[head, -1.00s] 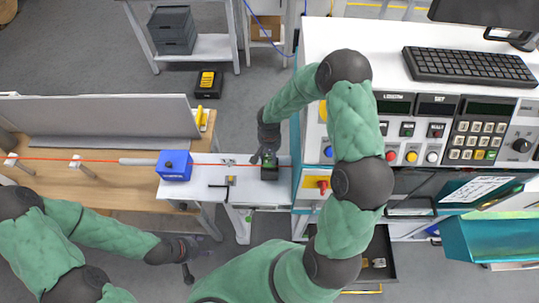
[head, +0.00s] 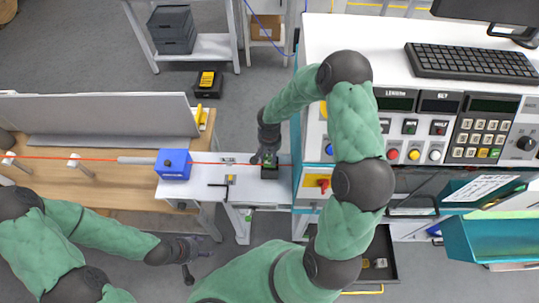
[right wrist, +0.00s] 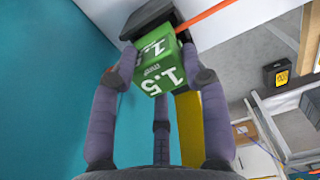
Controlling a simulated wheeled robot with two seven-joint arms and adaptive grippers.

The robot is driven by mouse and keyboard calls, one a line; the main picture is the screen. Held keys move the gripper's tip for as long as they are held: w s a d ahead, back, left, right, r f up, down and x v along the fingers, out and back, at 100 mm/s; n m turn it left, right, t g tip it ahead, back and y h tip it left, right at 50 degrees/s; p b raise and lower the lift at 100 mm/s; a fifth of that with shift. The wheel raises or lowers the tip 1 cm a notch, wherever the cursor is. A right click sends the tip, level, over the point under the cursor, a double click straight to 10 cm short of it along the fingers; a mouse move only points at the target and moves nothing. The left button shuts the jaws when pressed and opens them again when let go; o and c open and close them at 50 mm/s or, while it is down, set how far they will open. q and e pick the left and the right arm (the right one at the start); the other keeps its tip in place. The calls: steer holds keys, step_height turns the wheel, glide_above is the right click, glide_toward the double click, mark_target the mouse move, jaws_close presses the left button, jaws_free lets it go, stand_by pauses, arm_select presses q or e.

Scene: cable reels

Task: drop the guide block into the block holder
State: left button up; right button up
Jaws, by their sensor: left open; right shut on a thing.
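The green guide block (right wrist: 163,62), marked 1.5 in white, is between the fingers of my right gripper (right wrist: 158,78). The black block holder (right wrist: 150,18) shows just beyond the block in the right wrist view. In the head view the holder (head: 270,173) is dark and partly covered by the gripper. I cannot tell how far the block is inside it. My left gripper (head: 190,250) is open and empty, low at the left.
A red cable (head: 215,163) runs across the small white table (head: 205,190) beside the holder. A blue box (head: 174,165) stands on the cable line to the left. The control console (head: 311,100) is close on the right.

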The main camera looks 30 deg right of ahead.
steer(key=shift+f+b, duration=1.65)
steer(key=shift+b, duration=0.05)
steer(key=o, duration=1.3)
step_height(320, 180, up, 12)
steer(key=shift+r, duration=0.1)
